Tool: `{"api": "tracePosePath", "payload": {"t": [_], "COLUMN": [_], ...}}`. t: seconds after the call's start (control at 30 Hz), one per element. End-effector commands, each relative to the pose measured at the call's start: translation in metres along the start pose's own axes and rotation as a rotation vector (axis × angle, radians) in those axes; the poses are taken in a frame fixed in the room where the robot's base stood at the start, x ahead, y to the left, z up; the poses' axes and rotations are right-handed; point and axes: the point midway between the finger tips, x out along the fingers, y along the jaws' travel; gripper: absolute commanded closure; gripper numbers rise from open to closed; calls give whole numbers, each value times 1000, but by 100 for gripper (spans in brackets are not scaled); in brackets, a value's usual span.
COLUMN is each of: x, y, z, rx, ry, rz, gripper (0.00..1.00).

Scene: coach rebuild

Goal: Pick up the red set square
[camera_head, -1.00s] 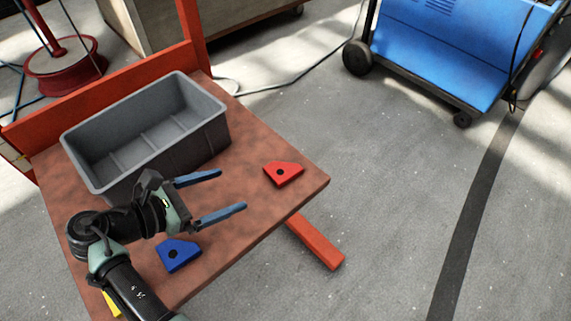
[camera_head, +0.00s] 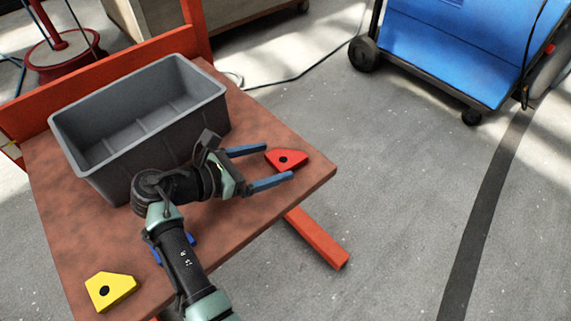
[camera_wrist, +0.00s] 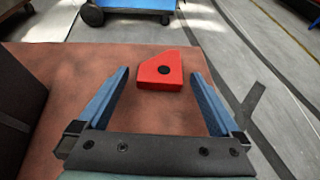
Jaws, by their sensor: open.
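In the wrist view my gripper (camera_wrist: 160,72) shows both fingers apart. I cannot tell its exact height above the table.
A grey bin (camera_head: 95,110) stands on the brown table (camera_head: 70,235) to the left. A yellow set square (camera_head: 108,290) lies at the front. A blue set square (camera_head: 190,239) is mostly hidden under my arm. A blue cart (camera_head: 450,50) stands on the floor beyond the table.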

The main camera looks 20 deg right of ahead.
Motion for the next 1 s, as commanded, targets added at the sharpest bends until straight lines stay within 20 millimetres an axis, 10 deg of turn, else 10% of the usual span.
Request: {"api": "tracePosePath", "payload": {"t": [0.33,0.8,1.0], "x": [19,19,19], "y": [0,0,0], "z": [0,0,0], "rx": [0,0,0], "ry": [0,1,0], "rz": [0,0,0], "gripper": [0,83,87]}}
